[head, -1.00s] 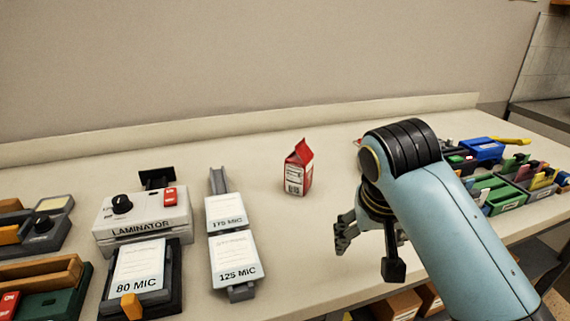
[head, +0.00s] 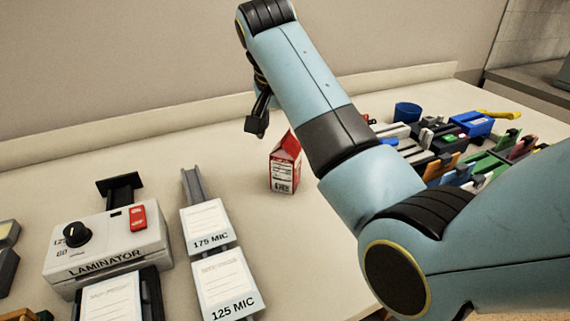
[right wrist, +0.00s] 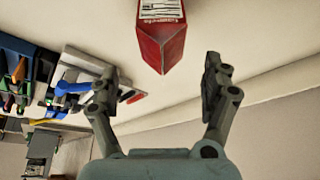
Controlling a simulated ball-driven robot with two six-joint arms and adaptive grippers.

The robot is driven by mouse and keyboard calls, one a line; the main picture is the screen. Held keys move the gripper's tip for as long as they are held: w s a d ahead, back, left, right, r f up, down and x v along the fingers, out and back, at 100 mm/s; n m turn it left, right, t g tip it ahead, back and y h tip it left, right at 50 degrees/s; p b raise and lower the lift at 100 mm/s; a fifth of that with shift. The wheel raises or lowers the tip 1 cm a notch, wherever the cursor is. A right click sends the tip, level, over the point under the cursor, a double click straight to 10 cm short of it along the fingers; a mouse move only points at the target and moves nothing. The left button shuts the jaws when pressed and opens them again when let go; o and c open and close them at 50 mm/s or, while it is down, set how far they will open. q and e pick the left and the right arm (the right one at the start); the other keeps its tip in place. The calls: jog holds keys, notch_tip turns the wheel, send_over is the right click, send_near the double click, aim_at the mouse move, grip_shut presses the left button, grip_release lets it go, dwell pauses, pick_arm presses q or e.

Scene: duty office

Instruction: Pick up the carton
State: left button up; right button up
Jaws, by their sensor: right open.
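The carton (head: 284,168) is a small red and white box with a gabled top, upright on the counter right of the laminator pouches. My left gripper is not in view.
A laminator (head: 108,243) and pouch holders marked 175 MIC (head: 209,227) and 125 MIC (head: 225,283) stand left of the carton. Coloured trays and stationery, including a blue box (head: 467,124), crowd the counter's right. The wall rises behind the counter.

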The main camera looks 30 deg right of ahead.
jog(key=x, duration=0.5)
jog(key=shift+w+a+f, duration=0.1)
jog(key=shift+f, duration=0.25)
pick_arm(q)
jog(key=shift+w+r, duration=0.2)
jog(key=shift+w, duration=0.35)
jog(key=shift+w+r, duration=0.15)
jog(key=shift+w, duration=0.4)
pick_arm(e)
jog(key=c, duration=0.4)
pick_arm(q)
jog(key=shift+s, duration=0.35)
pick_arm(e)
jog(key=shift+r, duration=0.15)
jog(key=c, duration=1.3)
